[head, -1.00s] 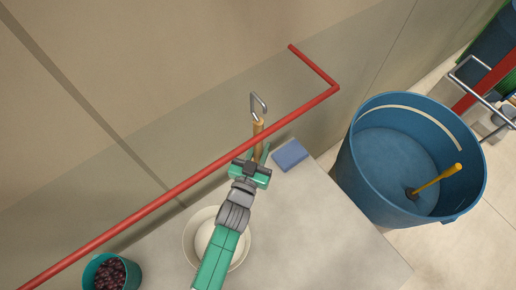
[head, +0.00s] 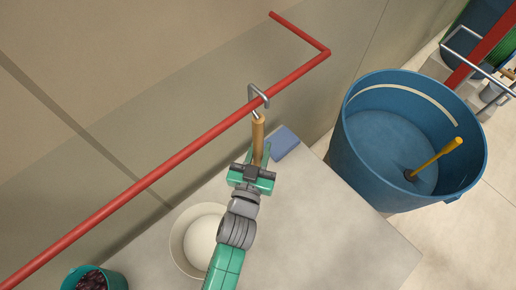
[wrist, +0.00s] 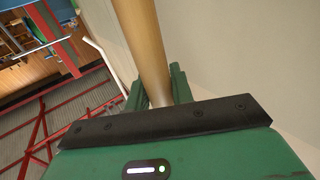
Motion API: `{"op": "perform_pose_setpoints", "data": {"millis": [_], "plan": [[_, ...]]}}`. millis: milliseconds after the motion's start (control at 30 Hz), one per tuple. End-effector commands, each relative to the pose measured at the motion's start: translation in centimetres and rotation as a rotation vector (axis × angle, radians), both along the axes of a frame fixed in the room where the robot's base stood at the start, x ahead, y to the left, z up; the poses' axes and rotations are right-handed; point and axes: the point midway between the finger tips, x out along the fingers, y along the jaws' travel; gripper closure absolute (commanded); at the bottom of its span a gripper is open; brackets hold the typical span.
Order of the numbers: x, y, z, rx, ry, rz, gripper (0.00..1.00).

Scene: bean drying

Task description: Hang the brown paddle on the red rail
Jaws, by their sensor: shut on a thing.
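The brown paddle shows as a wooden handle (head: 258,135) with a metal hook (head: 254,92) at its upper end. My gripper (head: 257,160) is shut on the handle, below the hook. In the wrist view the handle (wrist: 143,45) runs up from between my green fingers (wrist: 160,87). The red rail (head: 200,143) runs diagonally along the wall, and its far end bends back at a corner. The hook overlaps the rail in the head view, with its bend at the rail's upper side. I cannot tell whether it touches the rail. The paddle's lower end is hidden.
A whitish bowl (head: 181,245) and a blue block (head: 284,143) are on the grey counter (head: 340,235) below. A teal bucket of dark beans (head: 120,281) is at lower left. A large blue tub (head: 350,150) with a yellow-handled tool (head: 438,158) stands at right.

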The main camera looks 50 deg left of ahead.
Motion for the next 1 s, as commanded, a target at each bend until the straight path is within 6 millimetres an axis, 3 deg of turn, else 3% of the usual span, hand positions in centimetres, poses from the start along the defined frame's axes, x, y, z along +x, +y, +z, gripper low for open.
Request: {"op": "perform_pose_setpoints", "data": {"millis": [400,433,567,867,1000], "plan": [[0.0,0.0,-0.4,0.001,-0.002,0.000,1.00],[0.0,0.0,-0.4,0.001,-0.001,0.000,0.75],[0.0,0.0,-0.4,0.001,-0.001,0.000,0.52],[-0.3,-0.2,-0.6,-0.001,0.002,0.000,0.52],[-2.4,-1.6,-0.7,-0.001,0.004,0.000,0.52]]}}
